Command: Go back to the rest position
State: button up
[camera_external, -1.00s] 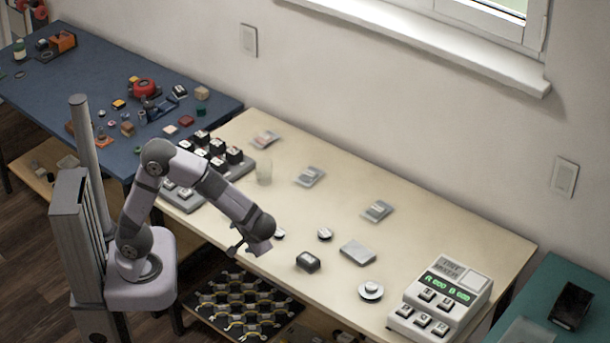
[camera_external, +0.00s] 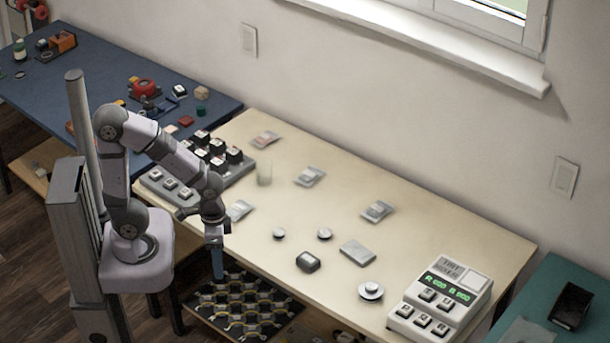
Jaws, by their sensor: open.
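My gripper (camera_external: 216,262) hangs pointing down at the front left edge of the cream table (camera_external: 420,240). It is open, and I see nothing held in it. My arm is folded back near its column, with its elbow raised. Below the gripper, a black tray (camera_external: 240,315) with a patterned surface sits on a lower shelf.
A blue table (camera_external: 85,85) stands left, a green one (camera_external: 540,290) right.

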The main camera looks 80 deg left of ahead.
notch_tip(320, 180, up, 11)
jog(key=p, duration=0.9)
notch_tip(320, 180, down, 19)
jog(key=b, duration=1.8)
jog(key=shift+r+b, duration=0.2)
jog(key=shift+b, duration=0.2)
dwell(3.6)
